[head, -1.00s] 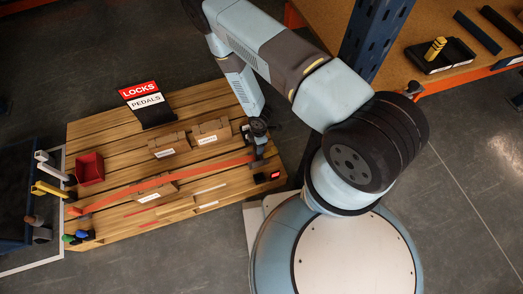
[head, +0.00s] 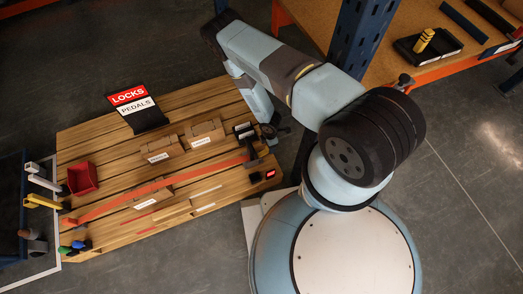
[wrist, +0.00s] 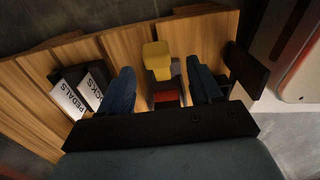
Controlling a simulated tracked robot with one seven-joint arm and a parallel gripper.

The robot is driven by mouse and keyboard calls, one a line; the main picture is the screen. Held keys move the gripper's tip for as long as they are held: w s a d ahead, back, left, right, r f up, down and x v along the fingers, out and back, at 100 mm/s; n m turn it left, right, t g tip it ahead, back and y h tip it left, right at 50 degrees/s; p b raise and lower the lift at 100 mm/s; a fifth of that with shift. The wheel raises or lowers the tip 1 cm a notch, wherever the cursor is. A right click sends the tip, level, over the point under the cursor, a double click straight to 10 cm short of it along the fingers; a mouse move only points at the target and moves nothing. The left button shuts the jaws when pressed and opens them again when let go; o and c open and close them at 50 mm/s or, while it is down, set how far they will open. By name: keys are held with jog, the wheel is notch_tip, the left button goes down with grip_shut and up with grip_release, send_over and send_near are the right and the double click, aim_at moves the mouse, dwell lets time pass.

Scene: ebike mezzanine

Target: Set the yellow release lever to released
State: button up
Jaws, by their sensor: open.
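The yellow release lever (wrist: 157,60) shows in the wrist view as a blocky yellow handle. It appears between my two dark blue fingers, above a grey and reddish-orange part. My gripper (wrist: 159,70) is open around that line of sight; I cannot tell whether either finger touches the lever. In the head view my gripper (head: 262,133) is above the right end of the pallet, near the dark fitting at the end of an orange strap (head: 160,187). The lever's yellow handle cannot be made out there, and its position is unclear.
The wooden pallet (head: 90,150) carries labelled brown boxes (head: 205,133), a red bin (head: 82,178) and a LOCKS/PEDALS sign (head: 138,108). A small black box with a red display (head: 270,175) sits near the strap's end. A blue rack post (head: 357,40) stands behind my arm.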

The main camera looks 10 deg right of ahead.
aim_at(264, 152)
jog(key=shift+f, duration=2.4)
